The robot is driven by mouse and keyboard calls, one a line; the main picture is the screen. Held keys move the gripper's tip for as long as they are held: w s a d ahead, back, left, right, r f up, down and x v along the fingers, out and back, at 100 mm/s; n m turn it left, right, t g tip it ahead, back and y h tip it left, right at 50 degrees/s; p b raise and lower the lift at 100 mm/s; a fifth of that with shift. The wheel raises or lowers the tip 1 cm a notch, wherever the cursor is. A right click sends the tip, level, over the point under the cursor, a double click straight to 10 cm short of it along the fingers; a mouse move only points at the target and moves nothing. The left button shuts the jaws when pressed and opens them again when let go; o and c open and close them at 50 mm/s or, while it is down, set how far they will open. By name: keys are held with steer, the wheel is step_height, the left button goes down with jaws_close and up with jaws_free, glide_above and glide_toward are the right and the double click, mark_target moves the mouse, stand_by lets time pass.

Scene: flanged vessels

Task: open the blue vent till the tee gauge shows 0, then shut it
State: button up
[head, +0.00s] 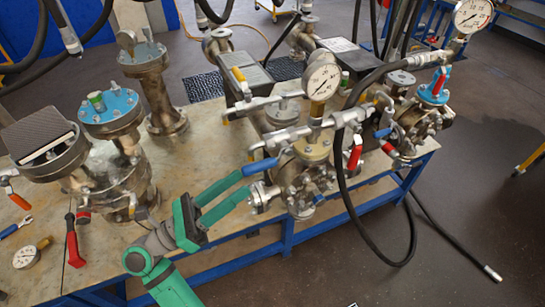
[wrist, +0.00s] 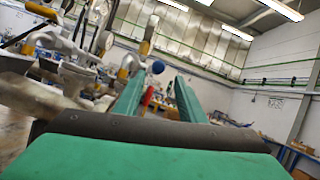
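The blue vent handle (head: 260,166) is a lever on the front of the nearer flanged vessel (head: 306,180). The tee gauge (head: 321,82) is a round white dial above that vessel; its reading is too small to tell. My green gripper (head: 246,182) is at the handle's left end, its two fingers apart. In the wrist view, the fingers of my gripper (wrist: 160,85) frame a gap, with a round blue end (wrist: 158,67) showing in it, seemingly the handle's. I cannot tell whether the fingers touch the handle.
Red-handled valves (head: 355,157) and a black hose (head: 345,200) lie right of the vessel. A second gauge (head: 472,15) stands at the back right. Flanged vessels with a blue top (head: 110,106) stand left. Tools and a loose gauge (head: 27,257) lie on the bench's left.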

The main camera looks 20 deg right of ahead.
mark_target(273, 158)
steer(key=x, duration=0.9)
steer(key=shift+w+d+r, duration=0.1)
steer(key=shift+w+d, duration=0.2)
steer(key=shift+w, duration=0.05)
steer(key=shift+d+r, duration=0.2)
steer(key=shift+d, duration=0.35)
steer(key=shift+m, duration=0.3)
jaws_close()
